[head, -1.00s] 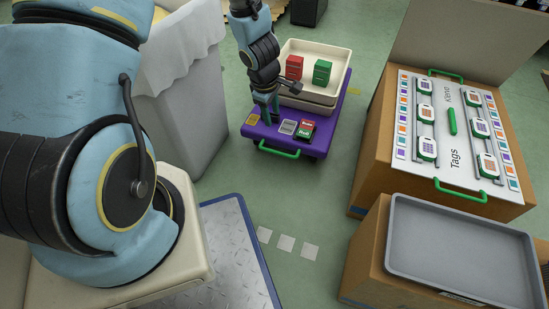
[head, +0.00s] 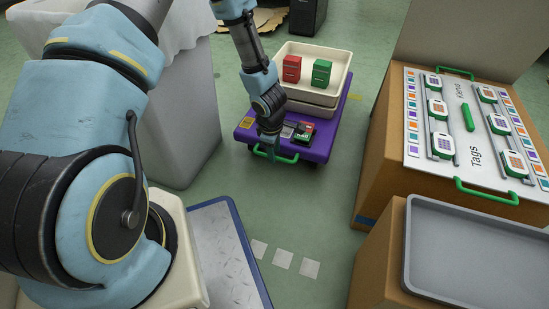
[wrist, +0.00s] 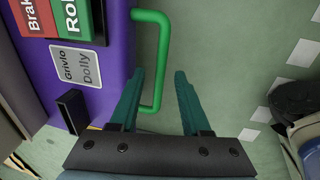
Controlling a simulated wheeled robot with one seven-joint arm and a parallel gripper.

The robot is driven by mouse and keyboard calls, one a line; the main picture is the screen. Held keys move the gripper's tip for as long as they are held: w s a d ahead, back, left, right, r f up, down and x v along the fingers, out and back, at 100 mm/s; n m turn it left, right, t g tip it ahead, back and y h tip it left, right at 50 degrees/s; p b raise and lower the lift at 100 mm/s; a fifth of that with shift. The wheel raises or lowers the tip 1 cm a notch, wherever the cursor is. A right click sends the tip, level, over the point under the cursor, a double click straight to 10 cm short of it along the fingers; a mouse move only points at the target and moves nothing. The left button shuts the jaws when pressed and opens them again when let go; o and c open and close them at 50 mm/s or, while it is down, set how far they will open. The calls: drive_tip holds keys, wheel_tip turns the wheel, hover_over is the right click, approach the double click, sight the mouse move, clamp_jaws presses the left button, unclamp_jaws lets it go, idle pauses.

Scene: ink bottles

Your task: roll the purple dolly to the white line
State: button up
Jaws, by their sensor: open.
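The purple dolly (head: 318,147) stands on the green floor with a green handle (head: 286,158) on its near side. Its deck has a red "Brake" and green "Roll" panel (head: 306,130), partly hidden by my gripper in the head view. My gripper (head: 272,157) points down at the handle. In the wrist view my gripper (wrist: 160,72) is open, and the handle bar (wrist: 163,60) shows between its two fingers; I cannot tell how deep the bar sits. The white line (head: 283,259) is a row of white floor squares nearer me, and squares also show in the wrist view (wrist: 304,52).
Cream trays (head: 318,98) on the dolly carry a red box (head: 291,69) and a green box (head: 322,73). A grey draped bin (head: 182,120) stands left. A cardboard stand with a tag board (head: 468,130) and a grey tray (head: 480,250) are right. A blue-edged metal plate (head: 225,250) lies near left.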

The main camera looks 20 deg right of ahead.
drive_tip(key=shift+w+d+f, duration=0.1)
drive_tip(key=shift+f, duration=0.45)
clamp_jaws()
idle(1.1)
